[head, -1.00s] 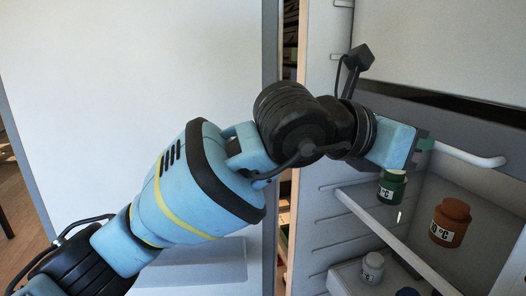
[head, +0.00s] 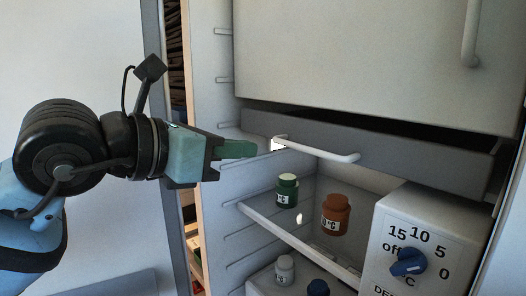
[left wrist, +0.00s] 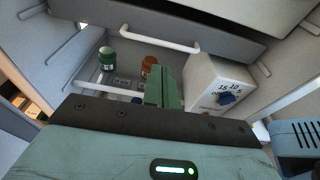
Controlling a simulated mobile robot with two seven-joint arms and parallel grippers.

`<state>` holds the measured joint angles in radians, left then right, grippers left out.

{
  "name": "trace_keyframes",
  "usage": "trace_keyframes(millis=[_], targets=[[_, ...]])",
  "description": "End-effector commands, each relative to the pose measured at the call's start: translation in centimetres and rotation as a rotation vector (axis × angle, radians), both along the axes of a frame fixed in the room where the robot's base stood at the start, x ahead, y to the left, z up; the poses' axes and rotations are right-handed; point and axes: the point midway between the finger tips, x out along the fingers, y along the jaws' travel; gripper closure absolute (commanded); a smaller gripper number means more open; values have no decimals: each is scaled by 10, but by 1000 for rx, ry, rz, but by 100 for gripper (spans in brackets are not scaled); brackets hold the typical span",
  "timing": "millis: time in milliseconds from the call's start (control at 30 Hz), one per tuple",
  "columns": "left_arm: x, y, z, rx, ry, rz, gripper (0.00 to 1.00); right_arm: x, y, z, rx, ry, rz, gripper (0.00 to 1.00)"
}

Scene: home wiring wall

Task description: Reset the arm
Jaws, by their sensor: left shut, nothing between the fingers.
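My left gripper (head: 236,149) comes in from the left in the head view, its green fingers shut with nothing between them. It points right, in front of the open fridge compartment and a little left of a white bar handle (head: 318,151). In the left wrist view the shut fingers (left wrist: 163,88) stand in front of the compartment, and the handle (left wrist: 160,39) shows beyond them. The fingers look apart from the jars. My right gripper is not in view.
On a shelf (head: 300,242) stand a green jar (head: 287,192) and an orange jar (head: 335,215). A white jar (head: 285,268) and a blue one (head: 318,288) are lower. A white box with a blue dial (head: 408,263) stands right. A grey drawer front (head: 420,150) overhangs the compartment.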

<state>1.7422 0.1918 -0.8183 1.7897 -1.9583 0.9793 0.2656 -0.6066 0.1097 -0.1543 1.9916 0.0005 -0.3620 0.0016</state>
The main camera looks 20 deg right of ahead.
Motion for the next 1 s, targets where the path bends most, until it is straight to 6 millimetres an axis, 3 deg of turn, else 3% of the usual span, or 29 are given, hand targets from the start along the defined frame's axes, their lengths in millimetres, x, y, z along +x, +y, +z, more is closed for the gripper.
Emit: trace_keyframes(millis=[233,567,767,1000], targets=[[-10,28,6,1,-2,1,100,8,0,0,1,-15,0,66],[-13,32,5,-11,18,-13,100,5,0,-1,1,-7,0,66],[-20,29,-24,-144,206,-120,100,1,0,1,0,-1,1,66],[-27,39,-63,-449,559,-256,100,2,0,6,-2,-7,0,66]])
